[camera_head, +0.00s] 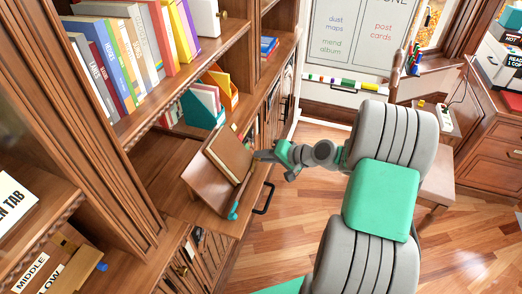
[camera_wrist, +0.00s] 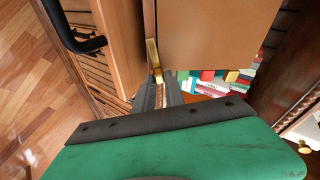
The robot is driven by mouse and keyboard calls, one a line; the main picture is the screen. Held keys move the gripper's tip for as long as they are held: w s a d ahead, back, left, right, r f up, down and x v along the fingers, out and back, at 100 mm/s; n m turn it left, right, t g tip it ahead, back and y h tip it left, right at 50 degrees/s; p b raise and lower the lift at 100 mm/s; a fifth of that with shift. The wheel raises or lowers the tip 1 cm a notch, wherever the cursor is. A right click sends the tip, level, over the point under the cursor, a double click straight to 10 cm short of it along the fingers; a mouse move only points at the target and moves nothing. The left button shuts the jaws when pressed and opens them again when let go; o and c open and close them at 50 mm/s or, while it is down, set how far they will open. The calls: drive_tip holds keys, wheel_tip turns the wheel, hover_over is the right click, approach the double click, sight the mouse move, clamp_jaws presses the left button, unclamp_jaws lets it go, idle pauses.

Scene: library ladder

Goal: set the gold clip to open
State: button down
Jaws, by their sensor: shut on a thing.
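The gold clip (camera_wrist: 153,55) shows in the wrist view as a narrow brass piece at the lower edge of a brown board or book cover (camera_wrist: 215,35). My gripper (camera_wrist: 160,85) is shut on the clip's lower end. In the head view, my gripper (camera_head: 261,155) reaches the right edge of a tilted wooden book stand (camera_head: 205,184). A brown book (camera_head: 229,153) leans on that stand. The clip cannot be made out in the head view, where my gripper covers that spot.
A second small gold piece (camera_wrist: 231,76) shows at the board's lower edge. A black handle (camera_head: 264,198) juts out below the stand. Shelves with upright books (camera_head: 125,60) stand left and above.

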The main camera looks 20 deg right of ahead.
drive_tip(key=shift+s+d+f+m+p, duration=0.1)
drive_tip(key=shift+d+f+m+p, duration=0.1)
drive_tip(key=shift+m+p, duration=0.3)
drive_tip(key=shift+s+d+f+m+p, duration=0.1)
drive_tip(key=shift+f+m+p, duration=0.1)
drive_tip(key=shift+m, duration=0.5)
drive_tip(key=shift+f, duration=0.1)
drive_tip(key=c, duration=1.4)
unclamp_jaws()
drive_tip(key=b+v, duration=0.1)
drive_tip(key=v, duration=0.6)
drive_tip(key=shift+s+r, duration=0.2)
drive_tip(key=shift+r, duration=0.2)
